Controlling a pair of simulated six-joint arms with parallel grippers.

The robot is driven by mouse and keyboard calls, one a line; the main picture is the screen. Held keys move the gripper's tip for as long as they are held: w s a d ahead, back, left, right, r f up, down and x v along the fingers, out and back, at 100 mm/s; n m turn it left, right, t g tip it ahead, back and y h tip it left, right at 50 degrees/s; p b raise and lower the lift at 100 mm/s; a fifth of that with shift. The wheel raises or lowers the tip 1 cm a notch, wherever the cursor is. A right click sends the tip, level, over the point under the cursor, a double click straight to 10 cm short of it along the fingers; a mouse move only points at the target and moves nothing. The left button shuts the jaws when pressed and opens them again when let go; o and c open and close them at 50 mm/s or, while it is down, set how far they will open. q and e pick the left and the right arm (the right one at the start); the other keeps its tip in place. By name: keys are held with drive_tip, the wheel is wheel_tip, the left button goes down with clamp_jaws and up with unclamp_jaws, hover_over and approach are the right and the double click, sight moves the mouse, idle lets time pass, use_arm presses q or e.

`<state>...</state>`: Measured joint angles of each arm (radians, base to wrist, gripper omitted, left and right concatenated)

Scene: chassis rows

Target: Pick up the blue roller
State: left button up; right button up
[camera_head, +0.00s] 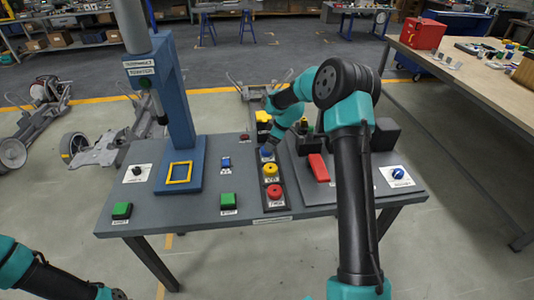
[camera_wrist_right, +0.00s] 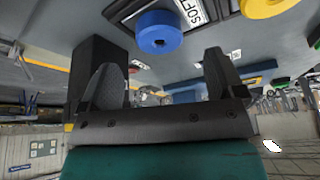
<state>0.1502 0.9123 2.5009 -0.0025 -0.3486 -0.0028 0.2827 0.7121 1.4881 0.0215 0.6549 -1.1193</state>
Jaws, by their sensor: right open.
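The blue roller (camera_wrist_right: 160,36) is a short blue cylinder with a hole in its face, beside a white label reading SOFT, in the right wrist view. In the head view the blue roller (camera_head: 266,153) sits at the far part of a dark strip, partly covered by my right wrist. My right gripper (camera_wrist_right: 161,78) is open, its two dark fingers apart with nothing between them. The roller appears beyond the fingertips, not between them. In the head view my right arm hides most of that gripper.
A yellow roller (camera_head: 271,170) and a red roller (camera_head: 274,191) stand nearer on the same strip. A blue press (camera_head: 180,120) rises at left. A red lever (camera_head: 319,167) and a blue knob (camera_head: 398,172) are at right. Green buttons (camera_head: 229,201) line the front.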

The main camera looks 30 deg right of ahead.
drive_tip(key=x, duration=0.5)
drive_tip(key=shift+d, duration=0.1)
idle(0.3)
drive_tip(key=c, duration=1.1)
drive_tip(key=shift+r, duration=0.15)
wheel_tip(320, 180, up, 10)
drive_tip(key=shift+f, duration=0.1)
idle(0.5)
drive_tip(key=shift+r, duration=1.5)
